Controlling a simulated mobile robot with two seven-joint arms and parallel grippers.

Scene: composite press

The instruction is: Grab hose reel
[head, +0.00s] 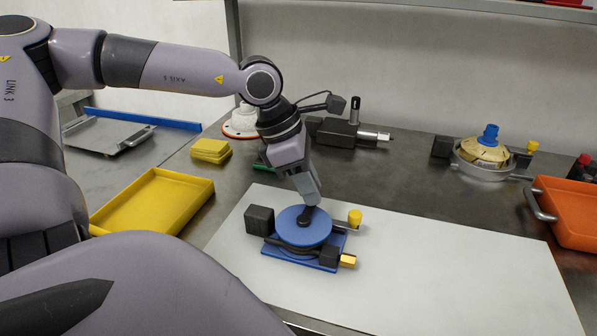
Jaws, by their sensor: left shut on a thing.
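The hose reel (290,229) is a blue disc on a blue base plate, with dark hose wound beneath the disc. It has a black block at its left and yellow end pieces at its right. It rests on a white board (440,270). My left gripper (304,214) points down onto the top of the disc, near its middle, and is shut on the dark hub of the reel. The fingertips are partly hidden against the dark hub. My right gripper is not in view.
A yellow tray (150,197) and yellow blocks (210,150) lie to the left. A dark tool (345,132) stands behind. A round device with a blue knob (487,136) is at the back right. An orange tray (570,208) is at the right. The board's right half is clear.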

